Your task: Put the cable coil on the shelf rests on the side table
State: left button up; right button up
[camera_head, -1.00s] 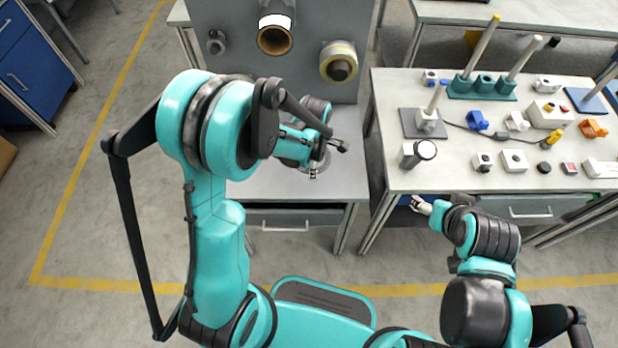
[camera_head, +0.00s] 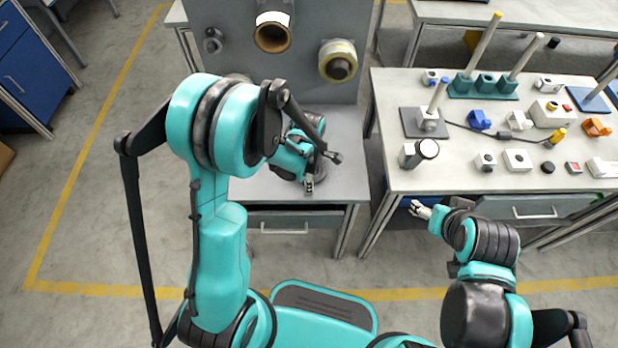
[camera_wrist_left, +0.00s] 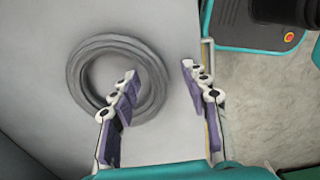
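The cable coil (camera_wrist_left: 77,76) is a flat grey ring lying on the light table top in the left wrist view. In the head view it is mostly hidden behind my left arm. My left gripper (camera_wrist_left: 160,75) is open and empty above the coil. One finger shows across the right part of the ring; the other is to the right, outside it. In the head view my left gripper (camera_head: 322,172) is over the front part of the left table (camera_head: 345,135). My right gripper (camera_head: 421,210) is in front of the right table, away from the coil; its fingers are too small to judge.
A grey upright panel (camera_head: 300,80) with pegs stands at the back of the left table. One peg bears a brown roll (camera_head: 273,37), another a pale roll (camera_head: 338,60). The right table (camera_head: 450,180) holds several fixtures and small parts. Floor shows between me and the tables.

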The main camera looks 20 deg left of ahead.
pick_arm(q)
jog(key=shift+r, duration=0.1)
jog(key=shift+r+p, duration=0.3)
notch_tip(320, 180, up, 12)
jog(key=f+p, duration=0.1)
jog(key=p, duration=0.3)
jog(key=s+a+r+m+t, duration=0.1)
jog(key=s+r+m+t, duration=0.2)
jog(key=s+r+m, duration=0.3)
jog(key=s+a+r+m+t, duration=0.2)
jog(key=s+r+m+t, duration=0.2)
jog(key=m, duration=1.1)
jog(key=v, duration=0.4)
jog(key=shift+a, duration=0.25)
jog(key=shift+w, duration=0.15)
